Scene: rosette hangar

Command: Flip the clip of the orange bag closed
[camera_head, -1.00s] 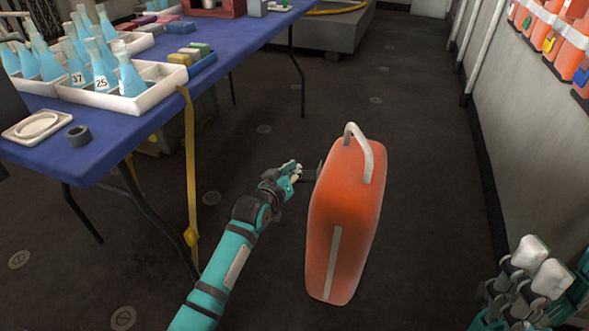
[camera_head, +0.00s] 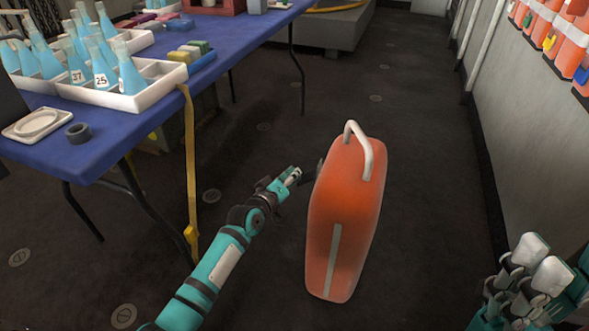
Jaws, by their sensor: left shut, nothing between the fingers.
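The orange bag (camera_head: 345,215) stands upright on the dark floor at the middle, with a white handle on top and a pale strip down its near side. A small dark clip (camera_head: 318,168) shows at its upper left edge; whether it is open or closed is too small to tell. My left gripper (camera_head: 295,173) is shut and empty, just left of the clip, its tips pointing at the bag. I cannot tell whether it touches the clip. My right gripper (camera_head: 541,264) is at the lower right, well apart from the bag; its opening is unclear.
A blue table (camera_head: 110,165) with flasks in white trays (camera_head: 150,95) stands at the left. A yellow strap (camera_head: 190,160) hangs from its edge. Orange containers (camera_head: 563,45) line the right wall. The floor around the bag is clear.

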